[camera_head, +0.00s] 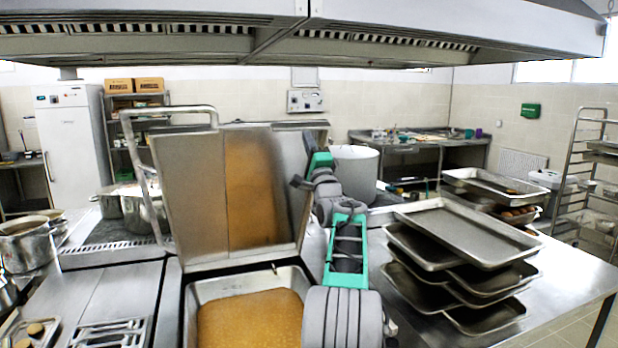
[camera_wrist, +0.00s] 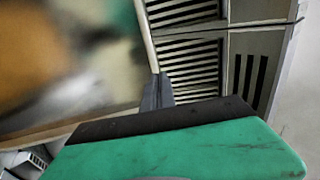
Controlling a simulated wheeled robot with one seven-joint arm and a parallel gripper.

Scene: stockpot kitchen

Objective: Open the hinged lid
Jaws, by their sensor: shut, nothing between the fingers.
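The hinged lid (camera_head: 185,195) is a large grey metal panel standing raised and steeply tilted over its pan. A tubular handle (camera_head: 170,111) runs along its left side and top. The pan below (camera_head: 200,290) holds an orange-brown food. My gripper (camera_head: 298,182) is at the lid's right edge, near its upper part; whether it touches the lid cannot be told. In the wrist view my gripper (camera_wrist: 157,90) is shut with nothing in it, and the lid's brownish inner face (camera_wrist: 60,60) fills the left side, blurred.
A slatted extractor hood (camera_head: 400,40) hangs above; its grilles fill the upper wrist view (camera_wrist: 190,60). Stacked metal trays (camera_head: 470,232) stand on the counter to the right. A large pot (camera_head: 355,172) stands behind my arm. Several pots, including this one (camera_head: 25,245), stand on the left.

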